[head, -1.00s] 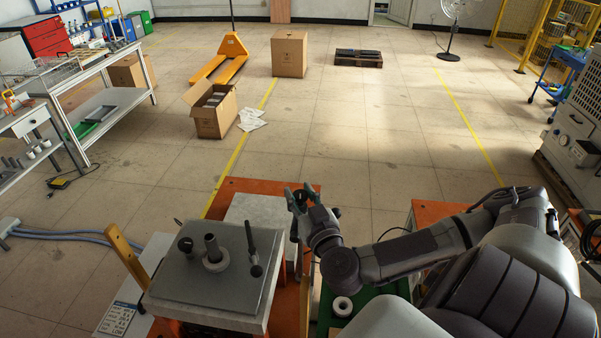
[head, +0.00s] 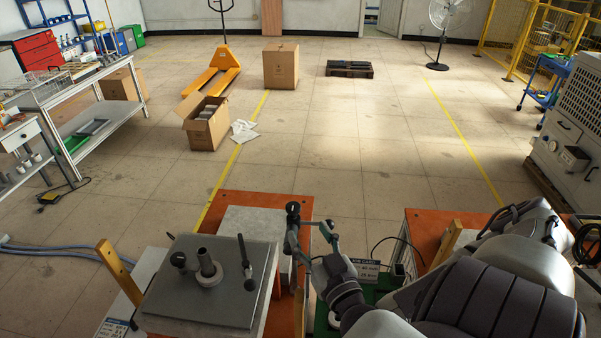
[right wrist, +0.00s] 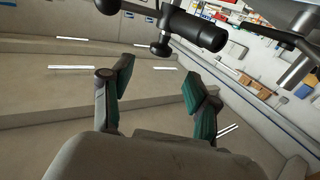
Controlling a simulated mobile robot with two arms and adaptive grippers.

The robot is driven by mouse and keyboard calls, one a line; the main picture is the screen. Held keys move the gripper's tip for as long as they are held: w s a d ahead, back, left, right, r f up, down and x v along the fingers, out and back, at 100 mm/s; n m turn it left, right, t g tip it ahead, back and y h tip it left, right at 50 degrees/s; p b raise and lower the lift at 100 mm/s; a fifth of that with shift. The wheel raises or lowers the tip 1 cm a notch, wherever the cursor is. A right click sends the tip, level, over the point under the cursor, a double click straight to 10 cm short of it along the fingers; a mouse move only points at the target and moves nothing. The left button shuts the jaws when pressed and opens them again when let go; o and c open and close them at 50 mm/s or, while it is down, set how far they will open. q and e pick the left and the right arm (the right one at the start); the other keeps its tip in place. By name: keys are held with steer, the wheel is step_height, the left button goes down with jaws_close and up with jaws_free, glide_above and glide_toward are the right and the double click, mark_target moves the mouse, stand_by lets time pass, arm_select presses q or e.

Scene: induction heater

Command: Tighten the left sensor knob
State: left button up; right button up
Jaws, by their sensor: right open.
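The heater's grey plate (head: 225,300) is at the lower left of the head view. It carries a small dark knob (head: 178,259), a central post (head: 207,265) and a dark upright lever (head: 246,265). In the right wrist view a dark bar with a thick cylinder (right wrist: 200,32) crosses the top, with a small round knob (right wrist: 160,48) hanging from it. I cannot tell for certain whether this is the left sensor knob. My right gripper (head: 310,236) is right of the plate. Its fingers (right wrist: 152,85) are apart, with nothing between them, below the knob in the wrist view. My left gripper is not seen.
An orange bench (head: 429,222) stands right of my right gripper. A wooden post (head: 116,268) rises at the plate's left. An open carton (head: 206,125) and a closed carton (head: 281,66) stand on the floor beyond.

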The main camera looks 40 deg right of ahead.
steer(key=v, duration=0.2)
steer(key=shift+s+a, duration=0.1)
steer(key=shift+s, duration=0.1)
stand_by(0.5)
